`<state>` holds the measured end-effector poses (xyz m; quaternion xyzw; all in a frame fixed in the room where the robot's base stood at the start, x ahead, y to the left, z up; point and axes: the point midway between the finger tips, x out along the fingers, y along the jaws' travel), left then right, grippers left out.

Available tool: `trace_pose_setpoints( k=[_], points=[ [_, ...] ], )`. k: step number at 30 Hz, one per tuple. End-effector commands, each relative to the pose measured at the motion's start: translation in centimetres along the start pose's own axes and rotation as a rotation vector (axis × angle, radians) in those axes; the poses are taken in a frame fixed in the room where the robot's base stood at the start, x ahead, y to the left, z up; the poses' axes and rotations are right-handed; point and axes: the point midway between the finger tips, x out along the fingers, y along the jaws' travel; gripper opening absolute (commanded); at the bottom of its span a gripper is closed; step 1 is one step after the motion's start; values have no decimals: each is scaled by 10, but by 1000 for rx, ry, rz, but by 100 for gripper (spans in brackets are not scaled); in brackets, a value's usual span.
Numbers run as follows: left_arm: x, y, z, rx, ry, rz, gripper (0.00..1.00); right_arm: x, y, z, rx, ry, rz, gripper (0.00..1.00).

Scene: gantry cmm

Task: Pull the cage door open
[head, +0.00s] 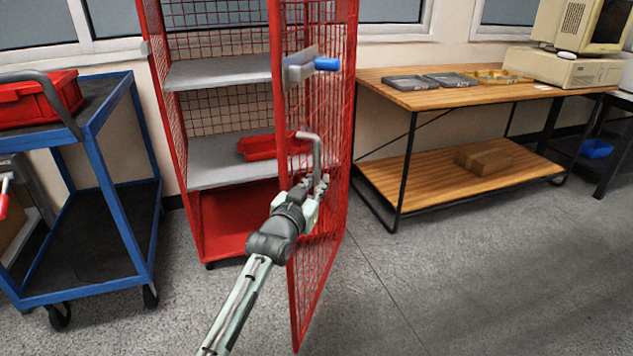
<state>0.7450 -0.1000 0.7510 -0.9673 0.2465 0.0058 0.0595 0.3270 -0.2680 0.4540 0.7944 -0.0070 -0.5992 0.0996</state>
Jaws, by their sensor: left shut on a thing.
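The red mesh cage (177,118) stands in the middle with grey shelves inside. Its red mesh door (341,130) stands open, swung out toward me on the right side of the cage. A grey bent handle (317,150) is on the door, below a grey latch block with a blue knob (326,64). My left gripper (318,190) is at the lower end of the handle and shut on it. The fingers partly hide that end of the handle. My right gripper is not in view.
A blue trolley (98,160) with a red bin (40,98) stands left of the cage. A wooden workbench (445,98) with trays and an old computer stands to the right. A red tray (262,147) lies on the cage's shelf. The floor (430,270) at front right is clear.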

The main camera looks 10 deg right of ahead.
Motion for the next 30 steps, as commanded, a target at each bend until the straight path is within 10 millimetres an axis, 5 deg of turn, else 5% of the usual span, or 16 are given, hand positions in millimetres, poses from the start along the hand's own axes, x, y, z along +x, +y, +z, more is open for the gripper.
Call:
trace_pose_setpoints(
  k=[1, 2, 3, 4, 10, 17, 30],
  points=[
    [12, 73, -37, -112, 35, 65, 0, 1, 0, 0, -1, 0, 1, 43],
    [12, 73, -37, -112, 35, 65, 0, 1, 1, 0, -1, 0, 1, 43],
    [12, 73, -37, -112, 35, 65, 16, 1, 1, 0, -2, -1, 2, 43],
    [12, 73, -37, -112, 35, 65, 20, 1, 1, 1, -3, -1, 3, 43],
    [12, 72, -41, -115, 42, 64, 22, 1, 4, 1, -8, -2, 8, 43],
    [10, 63, -49, -104, 42, 57, 22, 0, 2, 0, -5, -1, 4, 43],
    [-2, -3, -94, -9, 1, 7, 22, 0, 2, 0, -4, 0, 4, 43]
  ],
)
